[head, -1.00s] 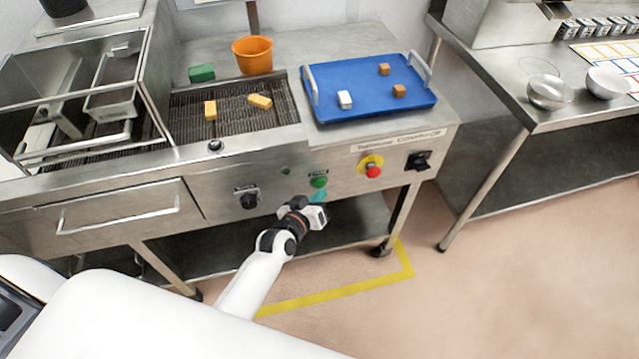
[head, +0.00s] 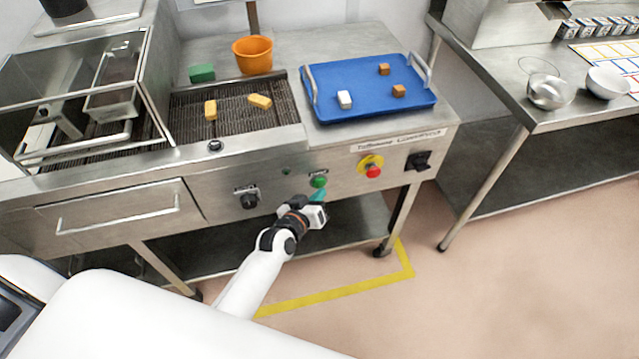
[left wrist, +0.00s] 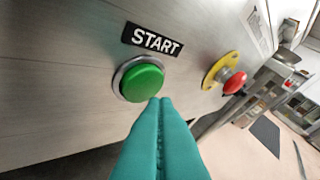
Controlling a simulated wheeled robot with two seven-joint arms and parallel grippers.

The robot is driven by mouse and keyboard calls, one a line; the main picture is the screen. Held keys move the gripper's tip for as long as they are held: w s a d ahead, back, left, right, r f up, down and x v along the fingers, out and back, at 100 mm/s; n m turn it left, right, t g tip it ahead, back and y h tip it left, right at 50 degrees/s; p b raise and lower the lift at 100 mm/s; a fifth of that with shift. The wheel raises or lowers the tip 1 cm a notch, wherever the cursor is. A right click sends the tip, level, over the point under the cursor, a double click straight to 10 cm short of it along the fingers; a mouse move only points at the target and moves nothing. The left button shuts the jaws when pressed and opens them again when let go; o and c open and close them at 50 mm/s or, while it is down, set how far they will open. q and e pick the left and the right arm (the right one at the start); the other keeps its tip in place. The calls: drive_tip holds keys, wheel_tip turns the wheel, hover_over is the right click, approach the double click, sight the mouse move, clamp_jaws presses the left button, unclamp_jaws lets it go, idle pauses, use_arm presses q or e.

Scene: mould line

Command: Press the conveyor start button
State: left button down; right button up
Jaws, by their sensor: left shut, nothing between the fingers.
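The green start button (head: 319,182) is on the front panel of the steel conveyor machine (head: 225,190). In the left wrist view the button (left wrist: 142,82) is round with a metal ring, under a black START label (left wrist: 152,39). My left gripper (head: 318,196) is in front of the panel, just below the button in the head view. In the left wrist view its teal fingers (left wrist: 160,104) are shut together and empty, tips at the button's lower right edge. I cannot tell whether they touch it. My right gripper is not in view.
A red emergency stop on a yellow plate (head: 372,168) and a black switch (head: 418,161) sit right of the button. A black knob (head: 247,198) is to its left. A blue tray (head: 330,112) with small blocks and an orange bucket (head: 252,54) stand on top.

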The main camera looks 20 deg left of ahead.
use_arm(q)
drive_tip(key=shift+w+a, duration=0.2)
drive_tip(key=shift+w, duration=0.1)
